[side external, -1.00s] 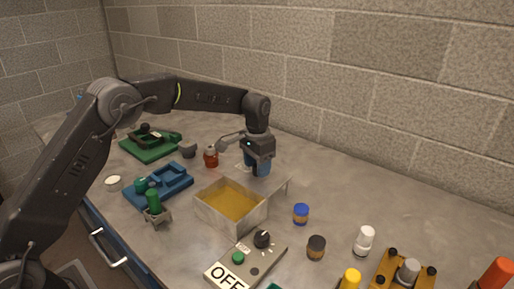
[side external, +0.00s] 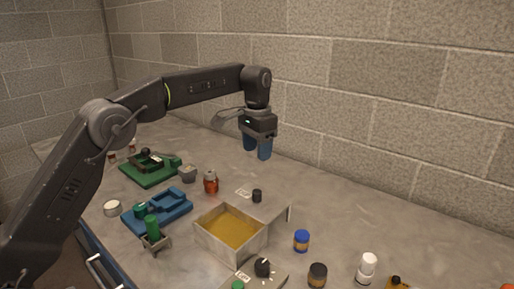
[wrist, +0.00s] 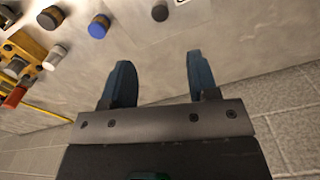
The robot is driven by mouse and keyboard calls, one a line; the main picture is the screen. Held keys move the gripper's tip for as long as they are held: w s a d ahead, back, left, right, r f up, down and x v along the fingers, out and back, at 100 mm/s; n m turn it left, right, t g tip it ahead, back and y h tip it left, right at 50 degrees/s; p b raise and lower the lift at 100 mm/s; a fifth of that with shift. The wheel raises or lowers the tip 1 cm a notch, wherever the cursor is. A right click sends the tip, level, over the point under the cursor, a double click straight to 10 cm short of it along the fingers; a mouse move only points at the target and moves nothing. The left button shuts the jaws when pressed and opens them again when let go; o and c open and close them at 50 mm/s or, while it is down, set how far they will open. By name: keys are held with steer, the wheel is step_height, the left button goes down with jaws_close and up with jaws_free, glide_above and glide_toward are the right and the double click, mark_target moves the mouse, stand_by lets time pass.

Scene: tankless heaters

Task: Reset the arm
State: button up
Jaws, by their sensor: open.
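My gripper (side external: 257,152) is open and empty, raised above the counter near the wall. Its two blue fingers point down and stand apart; in the wrist view the open gripper (wrist: 160,62) has nothing between its fingers. Below it on the counter stands a small black knob or cap (side external: 257,196), next to a small white label (side external: 243,192). A gap shows between the fingers and this black piece.
An open metal tray with a yellowish inside (side external: 262,241) stands in front. A red jar (side external: 211,183), blue-lidded jar (side external: 302,240), dark-lidded jar (side external: 317,275) and white bottle (side external: 367,268) stand around. Blue (side external: 170,209) and green (side external: 150,173) fixtures lie left. The block wall is close behind.

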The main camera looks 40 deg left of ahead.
steer(key=s+r+n+t, duration=0.15)
steer(key=s+r, duration=0.25)
steer(key=s, duration=0.5)
steer(key=s+r+t, duration=0.2)
steer(key=s+r, duration=0.2)
steer(key=s, duration=0.5)
steer(key=s+f+t, duration=0.1)
steer(key=s+f, duration=0.3)
steer(key=s, duration=0.4)
steer(key=s+a+f+n+t, duration=0.1)
steer(key=s+f, duration=0.3)
steer(key=s, duration=0.5)
steer(key=shift+f, duration=0.2)
